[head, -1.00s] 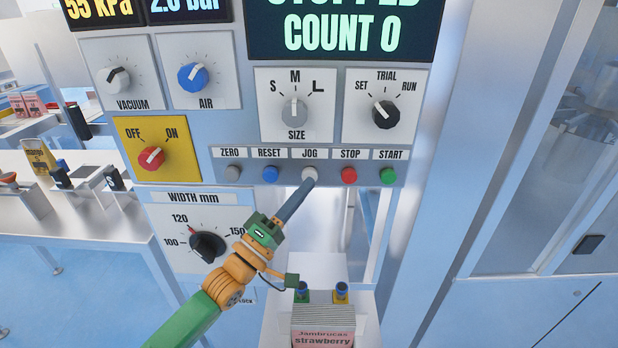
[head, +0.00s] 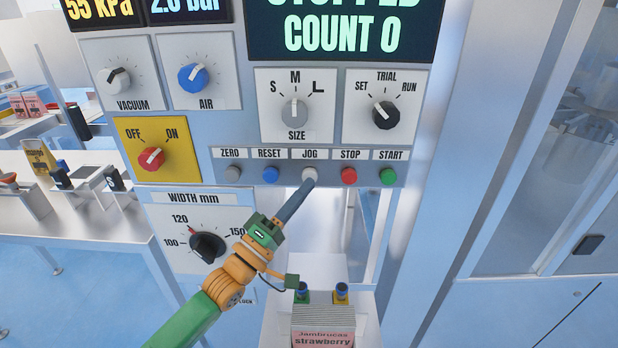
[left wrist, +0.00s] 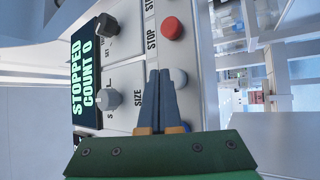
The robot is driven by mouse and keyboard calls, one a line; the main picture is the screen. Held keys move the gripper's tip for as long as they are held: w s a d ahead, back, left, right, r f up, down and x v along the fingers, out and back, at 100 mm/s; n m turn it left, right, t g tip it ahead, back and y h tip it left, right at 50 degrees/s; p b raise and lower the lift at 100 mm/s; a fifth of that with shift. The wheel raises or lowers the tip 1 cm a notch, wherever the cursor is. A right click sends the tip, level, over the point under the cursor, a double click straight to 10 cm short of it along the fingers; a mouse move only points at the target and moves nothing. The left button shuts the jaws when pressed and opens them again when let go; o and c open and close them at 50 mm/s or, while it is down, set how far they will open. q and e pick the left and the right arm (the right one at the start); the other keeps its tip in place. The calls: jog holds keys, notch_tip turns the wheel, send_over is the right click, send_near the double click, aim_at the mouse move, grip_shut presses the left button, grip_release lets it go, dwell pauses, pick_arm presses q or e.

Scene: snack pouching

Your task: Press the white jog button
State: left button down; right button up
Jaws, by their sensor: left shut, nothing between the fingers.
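The white jog button (head: 309,174) sits under the JOG label, between the blue reset button (head: 270,174) and the red stop button (head: 349,175). My left gripper (head: 308,184) is shut and empty, its fingertips at the lower edge of the jog button. I cannot tell from the head view whether they touch it. In the left wrist view the closed fingers (left wrist: 160,74) point at the panel, and the white button (left wrist: 178,78) shows partly beside the tips. The screen (head: 345,30) reads STOPPED, COUNT 0. My right gripper is out of view.
A grey zero button (head: 232,173) and a green start button (head: 387,176) are in the same row. Knobs sit above, including the size knob (head: 294,111). The width knob (head: 207,246) is close to my left arm. A strawberry pack (head: 323,328) stands below.

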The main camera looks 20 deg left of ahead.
pick_arm(q)
jog(key=shift+w, duration=0.1)
dwell(0.4)
jog(key=shift+w+a, duration=0.15)
jog(key=shift+w, duration=0.25)
jog(key=shift+w+b, duration=0.2)
jog(key=shift+b, duration=0.25)
jog(key=s+d+p, duration=0.2)
jog(key=s+p, duration=0.3)
jog(key=s, duration=0.2)
dwell(0.8)
dwell(0.5)
